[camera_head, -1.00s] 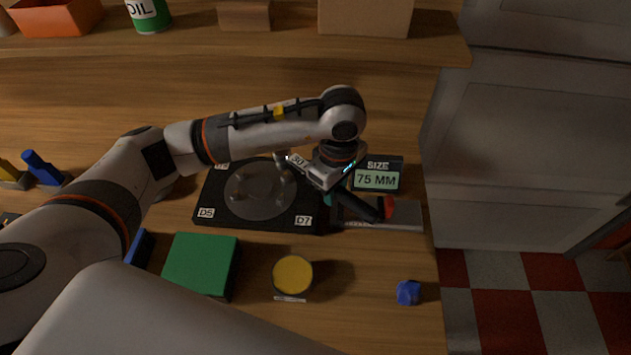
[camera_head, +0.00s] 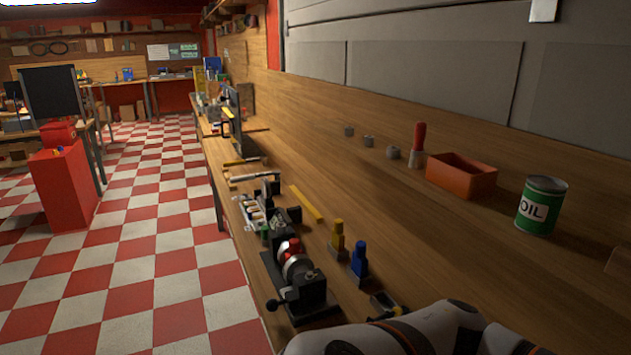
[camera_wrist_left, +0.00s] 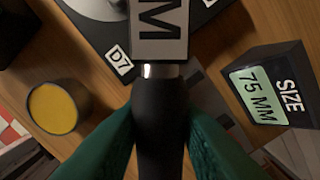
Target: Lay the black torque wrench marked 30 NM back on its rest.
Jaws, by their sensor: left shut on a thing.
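In the left wrist view my left gripper (camera_wrist_left: 160,130) is shut on the black handle of a torque wrench (camera_wrist_left: 159,107), with its green fingers on both sides. A pale label above the handle shows a large M; the rest of the marking is cut off. A yellow-handled tool (camera_head: 338,236) and a blue-handled tool (camera_head: 359,260) stand in dark holders on the bench in the head view. A low dark holder (camera_head: 385,304) sits nearer, partly hidden by my arm; I cannot tell whether it is the wrench's rest. My right gripper is out of view.
In the head view, a clamp-like device (camera_head: 303,285), orange bin (camera_head: 461,178) and oil can (camera_head: 541,206) stand on the bench.

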